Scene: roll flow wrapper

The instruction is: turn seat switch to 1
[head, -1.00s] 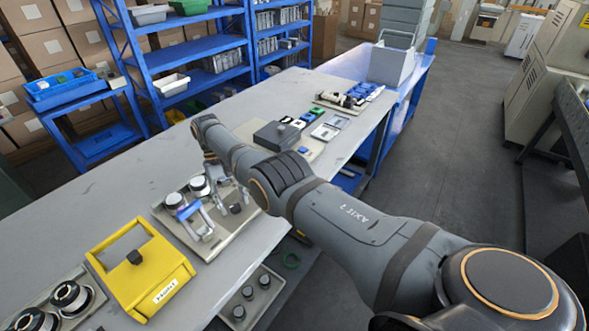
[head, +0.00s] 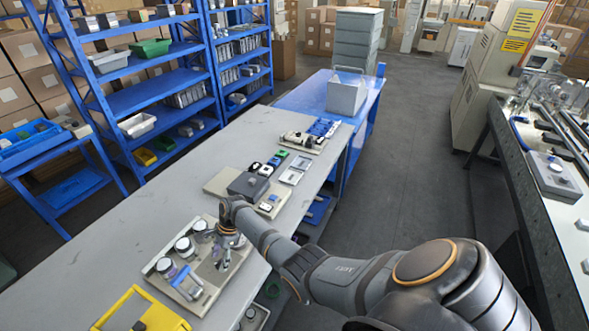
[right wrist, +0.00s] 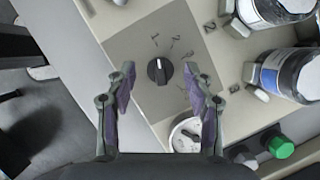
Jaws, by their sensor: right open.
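The seat switch (right wrist: 160,71) is a black round knob with a white pointer line on a grey plate in the right wrist view. Its pointer faces up, nearest the printed 1; other numerals are printed to the right. My right gripper (right wrist: 160,76) is open, with one finger on each side of the knob. Contact with the knob cannot be made out. In the head view my right gripper (head: 222,258) points down over the beige panel (head: 158,270), and hides the knob there. My left gripper is not in view.
White-and-dark rolls (right wrist: 272,12) stand right of the switch; a round dial (right wrist: 186,134) and a green button (right wrist: 281,147) lie below right. On the table (head: 100,245), a yellow box (head: 140,315) is in front and a dark grey box (head: 248,186) behind.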

